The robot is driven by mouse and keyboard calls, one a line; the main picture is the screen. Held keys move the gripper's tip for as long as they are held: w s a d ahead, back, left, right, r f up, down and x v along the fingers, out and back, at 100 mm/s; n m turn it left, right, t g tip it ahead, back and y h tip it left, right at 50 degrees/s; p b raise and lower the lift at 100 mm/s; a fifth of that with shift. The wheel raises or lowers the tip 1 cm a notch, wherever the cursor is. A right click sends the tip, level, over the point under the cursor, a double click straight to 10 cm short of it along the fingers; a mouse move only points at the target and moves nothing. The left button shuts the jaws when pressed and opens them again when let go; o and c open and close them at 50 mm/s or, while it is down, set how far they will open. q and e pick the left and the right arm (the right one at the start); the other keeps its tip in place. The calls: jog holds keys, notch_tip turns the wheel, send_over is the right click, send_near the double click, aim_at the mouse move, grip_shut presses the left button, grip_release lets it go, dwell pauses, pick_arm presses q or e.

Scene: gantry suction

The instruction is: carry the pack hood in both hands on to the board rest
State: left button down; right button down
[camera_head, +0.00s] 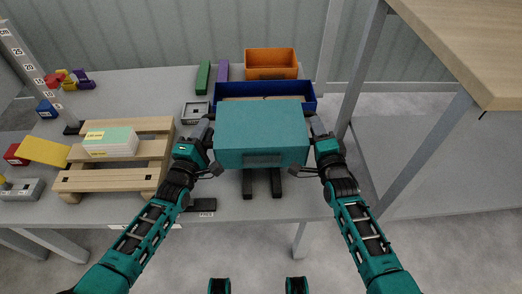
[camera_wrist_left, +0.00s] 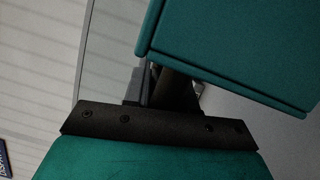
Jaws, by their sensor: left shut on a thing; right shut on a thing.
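The pack hood (camera_head: 262,133) is a teal box with a grey label patch on its front face. It is held level above the grey table. My left gripper (camera_head: 210,148) is shut on its left side and my right gripper (camera_head: 313,145) is shut on its right side. In the left wrist view the hood (camera_wrist_left: 235,50) fills the upper right, with my left gripper (camera_wrist_left: 165,90) against it; the fingertips are mostly hidden. Two parallel dark bars (camera_head: 276,183) stick out below the hood's front edge; they may be the board rest, and their rear is hidden.
A blue tray (camera_head: 310,97) is behind the hood, with an orange bin (camera_head: 270,57) beyond. A wooden pallet (camera_head: 70,180) with stacked boards (camera_head: 110,143) stands left. A small grey tray (camera_head: 195,112) lies between. A raised wooden top (camera_head: 480,45) is at right. The table's front right is clear.

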jog(key=shift+d, duration=0.1)
dwell(0.5)
